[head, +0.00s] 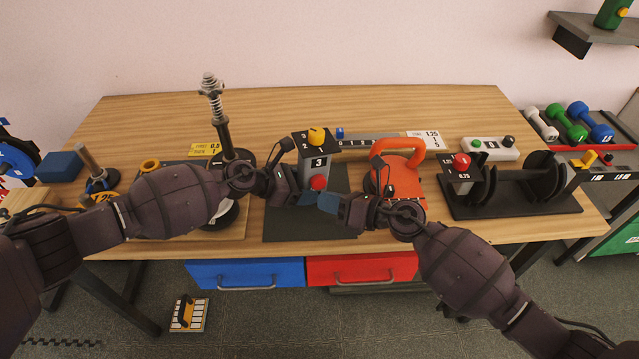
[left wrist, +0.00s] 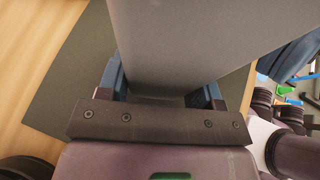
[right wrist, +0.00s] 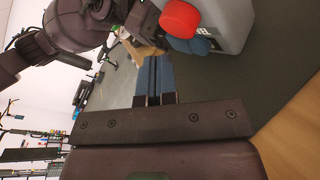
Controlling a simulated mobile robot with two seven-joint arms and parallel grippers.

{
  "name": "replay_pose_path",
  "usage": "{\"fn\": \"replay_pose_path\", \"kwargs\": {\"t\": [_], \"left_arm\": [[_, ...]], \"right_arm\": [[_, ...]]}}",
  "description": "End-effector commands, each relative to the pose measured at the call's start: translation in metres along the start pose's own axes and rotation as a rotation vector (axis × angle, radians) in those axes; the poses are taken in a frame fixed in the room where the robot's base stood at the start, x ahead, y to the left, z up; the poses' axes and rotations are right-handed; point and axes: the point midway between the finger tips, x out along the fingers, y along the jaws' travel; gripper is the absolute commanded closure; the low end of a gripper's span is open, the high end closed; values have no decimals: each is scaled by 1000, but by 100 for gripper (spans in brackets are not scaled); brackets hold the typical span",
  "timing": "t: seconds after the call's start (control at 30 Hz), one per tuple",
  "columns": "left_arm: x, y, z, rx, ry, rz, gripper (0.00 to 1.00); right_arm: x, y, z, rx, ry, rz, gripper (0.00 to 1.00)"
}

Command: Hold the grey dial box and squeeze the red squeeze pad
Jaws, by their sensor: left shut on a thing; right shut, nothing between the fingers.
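An orange handled weight (head: 400,180) stands right of the mat (head: 280,226). A black dumbbell rack (head: 510,205) with a red knob is further right. A spring post (head: 217,115) stands behind my left arm. The mat's front is clear.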

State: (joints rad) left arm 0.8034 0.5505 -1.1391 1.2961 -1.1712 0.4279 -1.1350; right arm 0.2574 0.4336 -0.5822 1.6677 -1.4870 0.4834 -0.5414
Motion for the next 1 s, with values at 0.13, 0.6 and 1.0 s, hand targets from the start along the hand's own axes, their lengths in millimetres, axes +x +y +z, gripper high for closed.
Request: {"fn": "replay_pose_path", "kwargs": {"t": [0.13, 0.6, 1.0], "left_arm": [[0, 0, 0, -1, 1, -1, 59], [0, 0, 0, -1, 1, -1, 59], [0, 0, -1, -1, 1, -1, 59]], "right_arm": [[-9, 6, -7, 2, 1, -1, 100], [-31, 22, -23, 0, 0, -1, 100], [-31, 23, -23, 0, 0, 0, 100]]}}
